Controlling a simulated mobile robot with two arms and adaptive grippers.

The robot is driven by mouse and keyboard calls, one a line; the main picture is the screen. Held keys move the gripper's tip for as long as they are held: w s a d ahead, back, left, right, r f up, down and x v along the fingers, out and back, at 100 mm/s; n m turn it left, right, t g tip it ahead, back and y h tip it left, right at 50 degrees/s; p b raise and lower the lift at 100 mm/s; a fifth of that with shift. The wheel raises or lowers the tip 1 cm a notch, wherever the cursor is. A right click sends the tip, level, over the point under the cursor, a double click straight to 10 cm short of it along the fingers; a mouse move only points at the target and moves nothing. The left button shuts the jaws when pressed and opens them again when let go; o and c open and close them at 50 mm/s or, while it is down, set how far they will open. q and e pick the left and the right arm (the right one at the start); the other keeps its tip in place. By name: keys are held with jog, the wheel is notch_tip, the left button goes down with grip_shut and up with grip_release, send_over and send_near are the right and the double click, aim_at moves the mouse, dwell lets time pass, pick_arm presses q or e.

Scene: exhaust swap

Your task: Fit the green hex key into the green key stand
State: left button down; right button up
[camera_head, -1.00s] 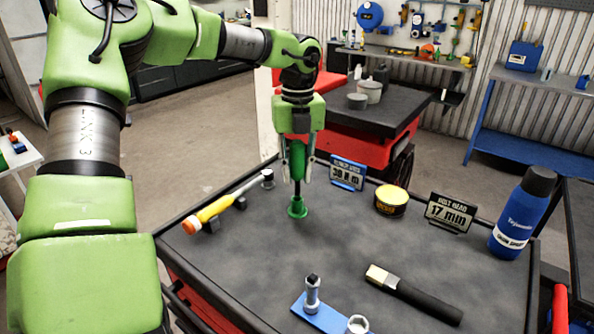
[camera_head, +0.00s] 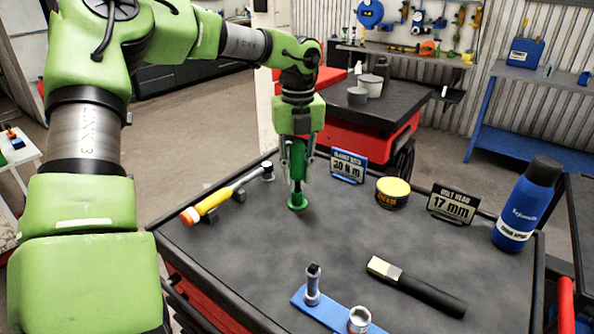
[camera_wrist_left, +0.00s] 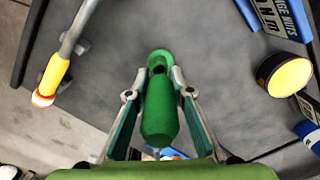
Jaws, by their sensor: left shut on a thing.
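My left gripper (camera_head: 297,178) is shut on the green handle of the hex key (camera_head: 298,160) and holds it upright, pointing down. The green key stand (camera_head: 297,203) is on the dark cart top straight below. The key's lower end is at the stand's top, and little or no bare shaft shows between them. I cannot tell how deep the key sits in the stand. In the left wrist view the fingers flank the green handle (camera_wrist_left: 159,110), with the round green stand (camera_wrist_left: 160,57) just beyond it. My right gripper is in neither view.
A yellow-handled torque wrench (camera_head: 220,199) lies left of the stand. A brush (camera_head: 415,287) and blue socket holder (camera_head: 330,316) are in front.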

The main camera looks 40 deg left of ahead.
aim_at(297, 141)
pick_arm(q)
jog(key=shift+f+b, duration=0.8)
jog(key=shift+f, duration=0.2)
jog(key=c, duration=1.7)
grip_release()
jog(key=shift+r, duration=0.1)
notch_tip(297, 141, up, 12)
jog(key=shift+d+f, duration=0.1)
